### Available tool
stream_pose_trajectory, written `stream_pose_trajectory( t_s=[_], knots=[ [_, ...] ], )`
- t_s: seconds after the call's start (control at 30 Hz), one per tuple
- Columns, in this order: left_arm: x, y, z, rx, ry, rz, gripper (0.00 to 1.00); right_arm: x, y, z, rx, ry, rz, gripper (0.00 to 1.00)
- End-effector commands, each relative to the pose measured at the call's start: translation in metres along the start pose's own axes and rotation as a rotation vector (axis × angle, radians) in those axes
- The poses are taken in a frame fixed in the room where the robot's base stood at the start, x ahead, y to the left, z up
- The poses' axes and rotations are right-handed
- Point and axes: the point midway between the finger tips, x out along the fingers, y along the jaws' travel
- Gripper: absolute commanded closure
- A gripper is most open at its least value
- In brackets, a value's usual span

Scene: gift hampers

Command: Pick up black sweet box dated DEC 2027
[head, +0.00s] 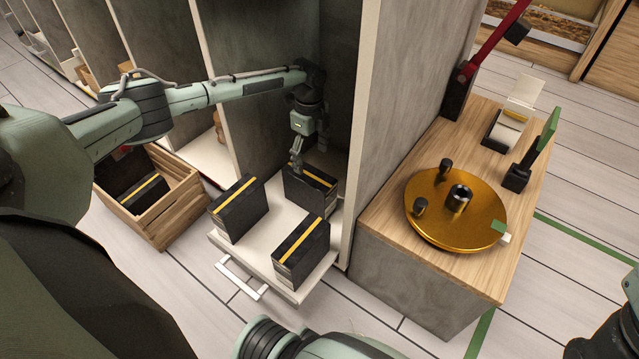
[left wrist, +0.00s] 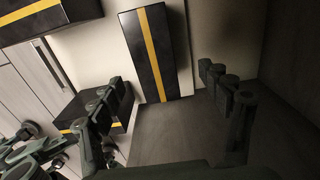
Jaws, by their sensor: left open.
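Three black sweet boxes, each with a yellow stripe, stand on a pulled-out white shelf: the back box (head: 308,190), the left box (head: 238,210) and the front right box (head: 302,252). My left gripper (head: 298,158) is open, just above the back box, partly overlapping it in the head view. In the left wrist view one box (left wrist: 153,52) shows beyond the gap between the open fingers (left wrist: 165,105). Two more boxes (left wrist: 45,15) (left wrist: 112,116) show at the left, one partly behind a finger. No date is readable. Dark parts of mine at the lower right may include my right gripper.
A wooden crate (head: 180,222) with another black striped box (head: 140,192) stands on the floor at left. Grey cabinet walls (head: 335,70) flank the shelf closely. A wooden-topped counter (head: 385,232) at right bears a gold turntable (head: 440,225).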

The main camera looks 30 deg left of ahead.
Motion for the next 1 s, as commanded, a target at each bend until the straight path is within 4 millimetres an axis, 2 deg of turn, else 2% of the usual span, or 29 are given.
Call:
stream_pose_trajectory(
  t_s=[0.5,0.6,0.83,0.87,1.0],
  knots=[
    [0.068,0.007,0.001,0.002,0.001,0.002,0.22,0.001,-0.004,0.004,-0.014,0.052,-0.068,0.60],
    [0.074,0.007,0.001,0.003,0.002,0.000,0.22,0.003,-0.005,0.004,-0.016,0.057,-0.076,0.60],
    [0.075,0.007,0.001,0.002,0.001,0.000,0.22,0.004,-0.005,0.004,-0.017,0.056,-0.077,0.60],
    [0.075,0.007,0.001,0.002,0.001,0.000,0.24,0.004,-0.005,0.004,-0.017,0.056,-0.077,0.60],
    [0.075,0.007,0.001,0.002,0.001,0.000,0.41,0.004,-0.005,0.004,-0.017,0.055,-0.077,0.60]
  ],
)
